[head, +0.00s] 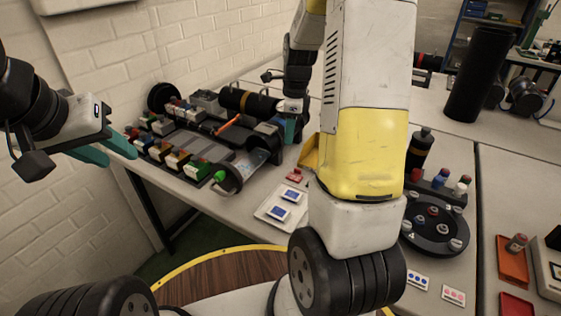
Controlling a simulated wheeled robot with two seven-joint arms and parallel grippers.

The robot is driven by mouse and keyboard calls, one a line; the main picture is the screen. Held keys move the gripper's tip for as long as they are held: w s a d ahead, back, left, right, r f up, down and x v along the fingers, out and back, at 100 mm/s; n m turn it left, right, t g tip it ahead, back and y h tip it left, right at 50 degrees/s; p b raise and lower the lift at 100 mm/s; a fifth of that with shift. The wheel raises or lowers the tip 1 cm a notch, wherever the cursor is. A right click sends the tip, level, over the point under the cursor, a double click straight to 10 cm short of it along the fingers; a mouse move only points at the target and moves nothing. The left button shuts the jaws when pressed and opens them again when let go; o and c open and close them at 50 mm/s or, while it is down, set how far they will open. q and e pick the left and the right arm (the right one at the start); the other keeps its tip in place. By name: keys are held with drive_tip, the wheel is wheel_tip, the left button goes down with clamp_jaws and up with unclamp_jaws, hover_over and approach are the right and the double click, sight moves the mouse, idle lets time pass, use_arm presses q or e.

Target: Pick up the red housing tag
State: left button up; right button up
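A small red piece (294,175), which looks like the red housing tag, lies on the table just behind a white tray (263,220) with blue-marked cards. My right gripper (290,131) is above the table behind the red piece, near the black cylinder, and apart from the red piece. Its teal fingers overlap in this view, so its opening is unclear. My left gripper (107,149) is at the far left, clear of the table objects; its two teal fingers are spread with nothing between them. My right arm's large white and yellow link hides part of the table.
Racks of small coloured parts (180,150) and a dark cylinder (248,102) fill the table's back left. A clear cylinder (247,165) lies at its front. Right of my arm are a round black tray (434,226), a black bottle (419,149) and an orange tray (511,263).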

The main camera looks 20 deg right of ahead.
sight(295, 175)
drive_tip(key=w+d+f+m, duration=0.1)
drive_tip(key=f, duration=0.2)
drive_tip(key=w+d+f+m, duration=0.1)
drive_tip(key=f+m, duration=0.1)
drive_tip(key=w+d+f+m+g, duration=0.1)
drive_tip(key=f+m, duration=0.1)
drive_tip(key=f, duration=0.1)
drive_tip(key=shift+d+f+h, duration=0.3)
drive_tip(key=shift+d, duration=0.1)
drive_tip(key=f, duration=0.5)
drive_tip(key=s+f, duration=0.1)
drive_tip(key=f, duration=0.2)
drive_tip(key=shift+d, duration=0.25)
drive_tip(key=shift+c, duration=0.2)
clamp_jaws()
